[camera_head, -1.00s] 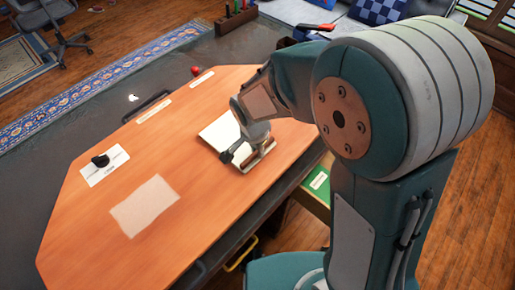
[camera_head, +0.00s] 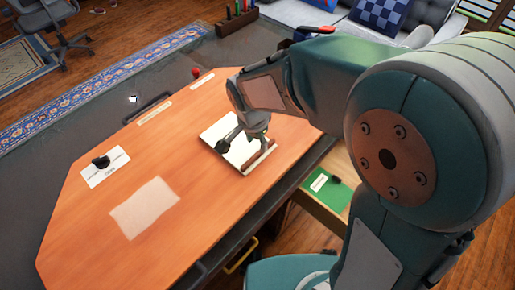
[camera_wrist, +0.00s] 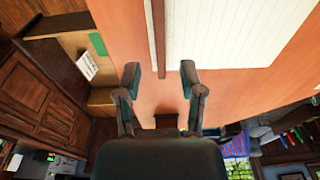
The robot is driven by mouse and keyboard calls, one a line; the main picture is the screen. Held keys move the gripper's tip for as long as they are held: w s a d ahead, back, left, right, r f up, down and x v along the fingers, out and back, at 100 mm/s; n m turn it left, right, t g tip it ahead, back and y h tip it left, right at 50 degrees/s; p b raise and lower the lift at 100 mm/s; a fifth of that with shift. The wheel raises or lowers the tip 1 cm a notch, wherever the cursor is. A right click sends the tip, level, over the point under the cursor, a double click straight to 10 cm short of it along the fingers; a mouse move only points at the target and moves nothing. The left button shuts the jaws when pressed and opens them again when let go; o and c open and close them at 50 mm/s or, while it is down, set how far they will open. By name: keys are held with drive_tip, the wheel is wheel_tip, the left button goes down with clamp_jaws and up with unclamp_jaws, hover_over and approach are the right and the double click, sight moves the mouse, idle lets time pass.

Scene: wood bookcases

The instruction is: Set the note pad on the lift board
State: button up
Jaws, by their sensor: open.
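The note pad (camera_head: 232,139), white with ruled lines and a brown strip along one edge, lies flat on the orange wooden board (camera_head: 110,181). I cannot tell whether this board or the pale rectangle (camera_head: 145,207) on it is the lift board. My gripper (camera_head: 243,147) is open above the pad's brown-strip end. In the wrist view my gripper (camera_wrist: 160,74) has its fingers on either side of the strip's near end, with nothing held. The ruled pad (camera_wrist: 238,35) fills the upper right there. Contact with the fingers is unclear.
A white card with a black knob (camera_head: 105,166) is on the board's left. Two pale strips and a red ball (camera_head: 196,71) are at the far side. An open drawer (camera_head: 327,190) with a green patch is at the right. The board's middle is clear.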

wheel_tip(320, 180, up, 6)
drive_tip(key=r, duration=0.1)
drive_tip(key=s+d+r+n+t, duration=0.2)
drive_tip(key=s+d+r+n, duration=0.1)
drive_tip(key=s+d, duration=0.3)
drive_tip(key=s+d+r+n+t, duration=0.2)
drive_tip(key=s+d+r+n, duration=0.2)
drive_tip(key=s+d, duration=0.3)
drive_tip(key=d+n, duration=0.1)
drive_tip(key=d, duration=0.2)
drive_tip(key=shift+s+d+r+y, duration=0.2)
drive_tip(key=shift+r+y, duration=0.1)
drive_tip(key=shift+y, duration=0.1)
